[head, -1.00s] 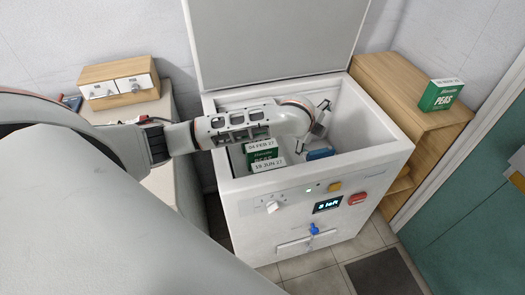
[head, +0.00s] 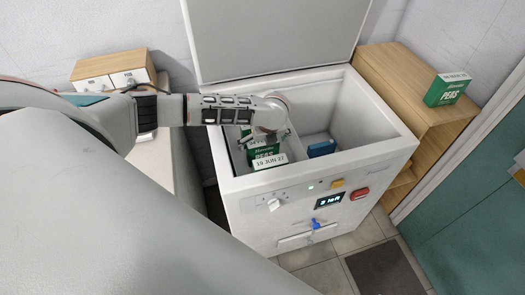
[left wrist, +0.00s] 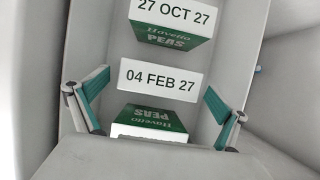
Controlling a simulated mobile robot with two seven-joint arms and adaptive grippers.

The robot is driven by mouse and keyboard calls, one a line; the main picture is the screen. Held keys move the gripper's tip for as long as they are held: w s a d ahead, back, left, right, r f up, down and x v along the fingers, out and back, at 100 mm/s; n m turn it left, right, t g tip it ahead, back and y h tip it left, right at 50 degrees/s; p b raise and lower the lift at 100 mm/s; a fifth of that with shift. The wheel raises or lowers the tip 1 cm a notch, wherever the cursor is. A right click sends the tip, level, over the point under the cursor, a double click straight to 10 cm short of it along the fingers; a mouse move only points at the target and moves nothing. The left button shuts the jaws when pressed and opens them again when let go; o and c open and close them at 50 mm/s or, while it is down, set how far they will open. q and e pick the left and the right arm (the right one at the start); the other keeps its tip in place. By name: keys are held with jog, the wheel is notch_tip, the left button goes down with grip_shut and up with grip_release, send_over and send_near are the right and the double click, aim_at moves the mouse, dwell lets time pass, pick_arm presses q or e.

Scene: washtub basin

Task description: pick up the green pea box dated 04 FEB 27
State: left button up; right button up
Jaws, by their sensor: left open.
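The green pea box labelled 04 FEB 27 (left wrist: 162,80) shows its white date label in the middle of the left wrist view. Behind it is a green pea box labelled 27 OCT 27 (left wrist: 172,36). A pea box labelled 19 JUN 27 (head: 270,162) is nearest the tub's front wall in the head view. My left gripper (left wrist: 156,98) is open, its fingers spread to either side of the row around the 04 FEB 27 box. In the head view, my left gripper (head: 268,137) points down into the tub and partly covers the boxes. My right gripper is not in view.
The boxes stand in the left section of the white tub (head: 230,188), whose lid (head: 275,40) is raised. A blue item (head: 321,148) lies in the right section. Another pea box (head: 447,89) stands on the wooden cabinet (head: 400,75) at right.

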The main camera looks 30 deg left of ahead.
pick_arm(q)
jog(key=shift+x, duration=0.85)
jog(key=shift+c, duration=0.4)
jog(key=shift+r, duration=0.1)
jog(key=c, duration=1.3)
